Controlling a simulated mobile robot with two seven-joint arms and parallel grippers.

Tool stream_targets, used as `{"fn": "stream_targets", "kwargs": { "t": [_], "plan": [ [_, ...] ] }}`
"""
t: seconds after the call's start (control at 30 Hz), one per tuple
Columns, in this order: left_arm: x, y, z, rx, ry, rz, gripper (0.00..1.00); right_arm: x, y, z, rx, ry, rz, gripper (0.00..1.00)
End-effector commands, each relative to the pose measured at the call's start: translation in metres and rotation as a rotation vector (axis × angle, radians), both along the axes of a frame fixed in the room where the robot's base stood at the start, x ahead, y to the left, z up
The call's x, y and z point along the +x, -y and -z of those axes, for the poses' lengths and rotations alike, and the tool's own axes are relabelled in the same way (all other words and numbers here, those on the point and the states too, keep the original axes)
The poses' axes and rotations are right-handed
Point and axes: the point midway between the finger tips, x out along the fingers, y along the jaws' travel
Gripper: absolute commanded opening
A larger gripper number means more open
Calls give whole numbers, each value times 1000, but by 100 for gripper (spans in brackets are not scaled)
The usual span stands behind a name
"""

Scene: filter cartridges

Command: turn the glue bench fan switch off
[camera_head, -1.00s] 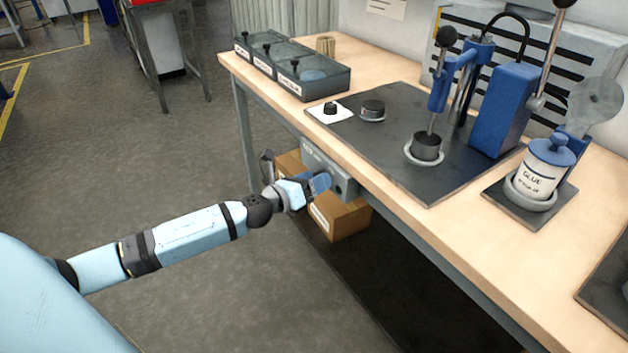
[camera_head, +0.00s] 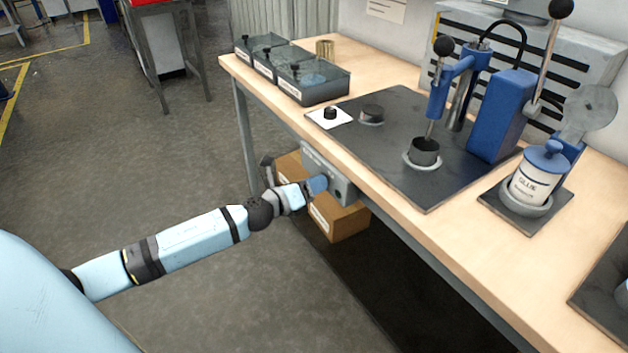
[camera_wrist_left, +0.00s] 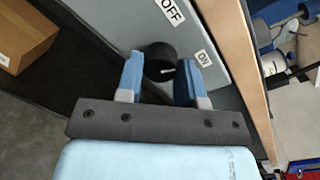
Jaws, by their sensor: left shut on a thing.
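The grey fan switch box (camera_head: 343,184) hangs under the front edge of the bench; it also fills the middle of the left wrist view (camera_wrist_left: 118,22). Its round black knob (camera_wrist_left: 158,56) has a white mark that points right, roughly toward the ON label (camera_wrist_left: 204,58). The OFF label (camera_wrist_left: 170,11) is above. My left gripper (camera_head: 322,184) is at the front of the box, with its blue fingers on either side of the knob and shut on it in the left wrist view (camera_wrist_left: 158,78). In the head view the gripper hides the knob. My right gripper is out of view.
The wooden bench top (camera_head: 390,190) juts out above the switch box. Cardboard boxes (camera_head: 345,222) stand below and behind it. A blue press (camera_head: 500,110) and a glue pot (camera_head: 535,178) are on the bench.

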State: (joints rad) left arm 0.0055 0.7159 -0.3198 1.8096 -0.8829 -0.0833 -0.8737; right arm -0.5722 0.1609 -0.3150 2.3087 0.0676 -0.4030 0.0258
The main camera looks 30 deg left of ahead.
Motion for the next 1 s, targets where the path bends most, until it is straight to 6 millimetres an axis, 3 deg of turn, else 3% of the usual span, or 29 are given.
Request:
{"fn": "stream_targets", "kwargs": {
  "t": [0.23,1.0],
  "plan": [
    [0,0,-5,-214,-90,-3,11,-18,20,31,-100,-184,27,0],
    [0,-1,-6,-817,-338,-1,11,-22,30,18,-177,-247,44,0]
  ]
}}
